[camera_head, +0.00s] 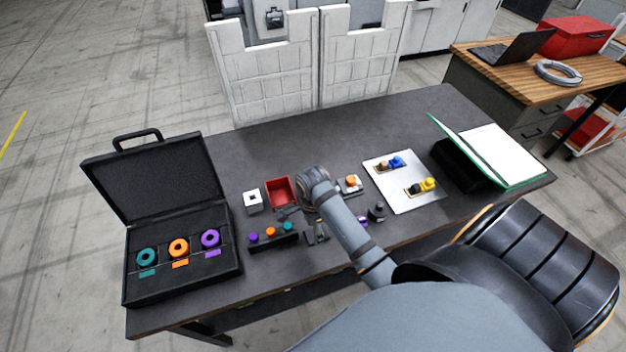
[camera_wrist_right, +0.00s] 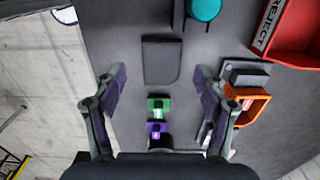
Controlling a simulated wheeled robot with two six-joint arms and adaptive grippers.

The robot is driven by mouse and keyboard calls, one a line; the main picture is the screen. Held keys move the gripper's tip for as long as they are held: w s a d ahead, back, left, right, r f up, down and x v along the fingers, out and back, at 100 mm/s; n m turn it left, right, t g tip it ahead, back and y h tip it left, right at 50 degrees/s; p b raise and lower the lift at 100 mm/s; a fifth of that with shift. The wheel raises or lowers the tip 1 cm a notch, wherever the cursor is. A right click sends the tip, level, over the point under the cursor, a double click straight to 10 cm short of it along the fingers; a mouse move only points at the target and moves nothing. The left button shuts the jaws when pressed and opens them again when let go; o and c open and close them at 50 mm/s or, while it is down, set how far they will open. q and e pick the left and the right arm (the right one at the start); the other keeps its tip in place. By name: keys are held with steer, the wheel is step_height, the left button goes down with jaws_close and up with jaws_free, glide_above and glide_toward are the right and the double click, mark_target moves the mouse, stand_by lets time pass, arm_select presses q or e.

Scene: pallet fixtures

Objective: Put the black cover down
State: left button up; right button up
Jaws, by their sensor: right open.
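The black cover (camera_wrist_right: 161,60) looks like a flat dark plate lying on the dark table, just ahead of my right gripper (camera_wrist_right: 160,92) in the right wrist view. The two fingers are spread wide, one to each side of the plate's line, with nothing between them held. A green block (camera_wrist_right: 158,106) and a purple block (camera_wrist_right: 155,129) show lower down between the fingers. In the head view my right gripper (camera_head: 304,222) is small and partly covered by its own wrist, and I cannot clearly pick out the cover there. My left gripper is not in view.
The table's back is clear.

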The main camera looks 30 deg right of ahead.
mark_target(313, 235)
step_height(313, 235, up, 8)
steer(key=shift+f, duration=0.15)
steer(key=shift+f, duration=0.1)
stand_by(0.4)
